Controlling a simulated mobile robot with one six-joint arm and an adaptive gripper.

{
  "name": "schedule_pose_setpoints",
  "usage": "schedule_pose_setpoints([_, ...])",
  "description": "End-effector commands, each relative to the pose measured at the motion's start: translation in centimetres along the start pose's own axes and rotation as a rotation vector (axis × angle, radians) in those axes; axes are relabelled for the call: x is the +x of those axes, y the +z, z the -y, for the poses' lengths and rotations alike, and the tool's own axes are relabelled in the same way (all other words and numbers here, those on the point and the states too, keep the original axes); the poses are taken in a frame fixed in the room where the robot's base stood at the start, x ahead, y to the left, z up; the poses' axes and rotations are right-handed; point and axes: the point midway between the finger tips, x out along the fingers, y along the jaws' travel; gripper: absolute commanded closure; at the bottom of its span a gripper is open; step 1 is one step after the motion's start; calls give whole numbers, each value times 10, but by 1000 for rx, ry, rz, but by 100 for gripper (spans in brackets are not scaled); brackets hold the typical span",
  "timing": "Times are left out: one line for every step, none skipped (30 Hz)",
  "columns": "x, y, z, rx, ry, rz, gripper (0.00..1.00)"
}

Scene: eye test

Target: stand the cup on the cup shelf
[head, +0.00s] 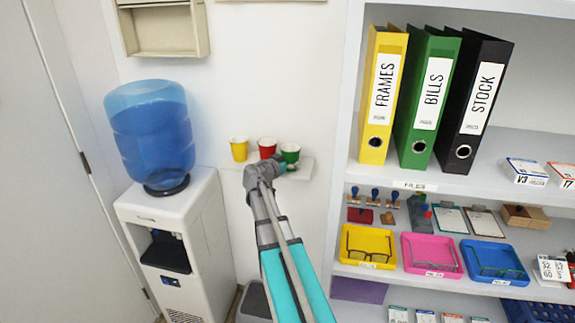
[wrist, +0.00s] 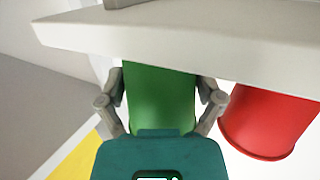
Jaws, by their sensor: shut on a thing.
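The green cup (head: 290,151) is upright at the right end of the small white cup shelf (head: 305,167) on the wall. My gripper (head: 281,169) reaches it from the front. In the wrist view, the fingers (wrist: 162,92) are shut on the green cup (wrist: 160,103), one on each side. The pale front edge of the shelf (wrist: 180,38) hides the cup's base there, so I cannot tell whether it rests on the board or hangs just above it.
A red cup (head: 267,146) stands left of the green one, with a yellow cup (head: 239,149) beyond it. A large shelf unit with binders (head: 428,100) and trays (head: 366,245) is at the right. A water cooler (head: 172,225) stands at the left.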

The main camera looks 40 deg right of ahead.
Motion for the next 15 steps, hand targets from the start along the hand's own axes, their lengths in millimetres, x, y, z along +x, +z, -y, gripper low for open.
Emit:
schedule_pose_setpoints([0, 0, 0, 0, 0, 0, 34])
schedule_pose_setpoints([0, 0, 0, 0, 0, 0, 34])
schedule_pose_setpoints([0, -1, 0, 0, 0, 0, 34])
schedule_pose_setpoints([0, -1, 0, 0, 0, 0, 34])
schedule_pose_setpoints([0, -1, 0, 0, 0, 0, 34])
schedule_pose_setpoints([0, 0, 0, 0, 0, 0, 34])
schedule_pose_setpoints([0, 0, 0, 0, 0, 0, 34])
schedule_pose_setpoints([0, 0, 0, 0, 0, 0, 34])
schedule_pose_setpoints([0, 2, 0, 0, 0, 0, 34])
schedule_pose_setpoints([0, 2, 0, 0, 0, 0, 34])
schedule_pose_setpoints([1, 3, 0, 0, 0, 0, 34])
schedule_pose_setpoints([1, 4, 0, 0, 0, 0, 34])
schedule_pose_setpoints([0, 3, 0, 0, 0, 0, 9])
schedule_pose_setpoints([0, 3, 0, 0, 0, 0, 3])
schedule_pose_setpoints([0, 2, 0, 0, 0, 0, 0])
